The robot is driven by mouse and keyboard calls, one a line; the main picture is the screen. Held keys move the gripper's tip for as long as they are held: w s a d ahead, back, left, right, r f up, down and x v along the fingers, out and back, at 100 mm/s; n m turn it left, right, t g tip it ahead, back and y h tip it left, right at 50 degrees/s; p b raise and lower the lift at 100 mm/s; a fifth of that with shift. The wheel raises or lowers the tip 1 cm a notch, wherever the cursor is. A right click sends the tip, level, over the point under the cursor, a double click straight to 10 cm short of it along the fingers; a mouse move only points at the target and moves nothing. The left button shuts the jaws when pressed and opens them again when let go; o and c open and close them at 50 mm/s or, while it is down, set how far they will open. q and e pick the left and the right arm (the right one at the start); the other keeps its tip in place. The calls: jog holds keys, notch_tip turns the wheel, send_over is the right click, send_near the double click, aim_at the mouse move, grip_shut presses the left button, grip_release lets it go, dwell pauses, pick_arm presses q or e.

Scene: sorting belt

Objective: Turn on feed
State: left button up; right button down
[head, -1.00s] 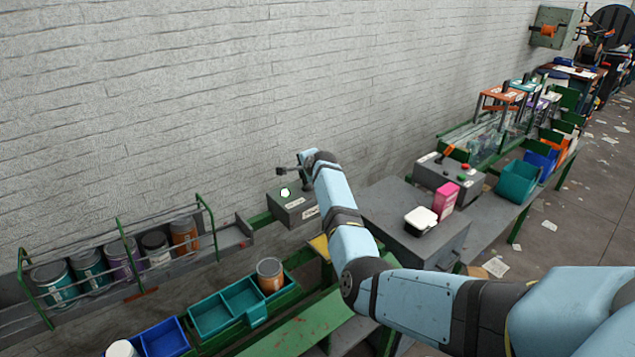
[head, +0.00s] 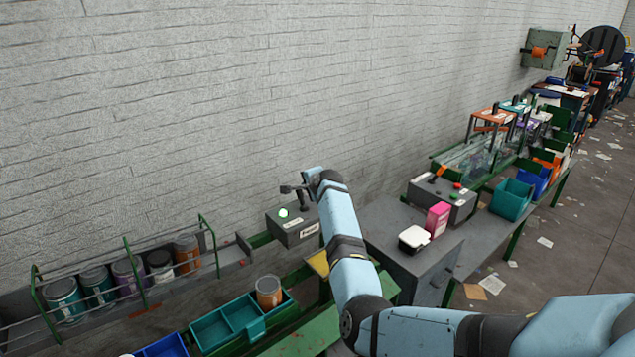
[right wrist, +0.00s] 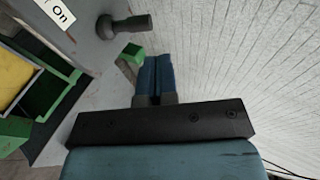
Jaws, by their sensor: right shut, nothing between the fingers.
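The feed control box (head: 293,228) is a small grey-green box by the wall, with white labels and a pale lit lamp (head: 283,213) on top. A dark lever (head: 304,201) stands on it. In the right wrist view the lever (right wrist: 125,26) sticks out of the box face, near a label reading "On" (right wrist: 60,12). My right gripper (head: 287,188) is just above the box, beside the lever. In its wrist view the blue fingers (right wrist: 152,76) are together and empty, with a gap in the picture between them and the lever. My left gripper is out of view.
A caged rack of cans (head: 125,280) runs along the wall at left. Teal bins (head: 228,322) with a can (head: 268,291) stand in front. At right, a grey cabinet holds a white tub (head: 415,239) and a pink box (head: 437,219). Another lever box (head: 443,198) stands behind.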

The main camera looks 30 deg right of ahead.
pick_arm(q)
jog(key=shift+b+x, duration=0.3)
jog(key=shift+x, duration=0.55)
pick_arm(e)
jog(key=v, duration=0.5)
jog(key=shift+s+r, duration=0.25)
jog(key=shift+r, duration=0.1)
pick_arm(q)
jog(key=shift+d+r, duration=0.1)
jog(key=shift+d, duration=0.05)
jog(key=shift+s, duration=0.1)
pick_arm(e)
jog(key=shift+s, duration=0.1)
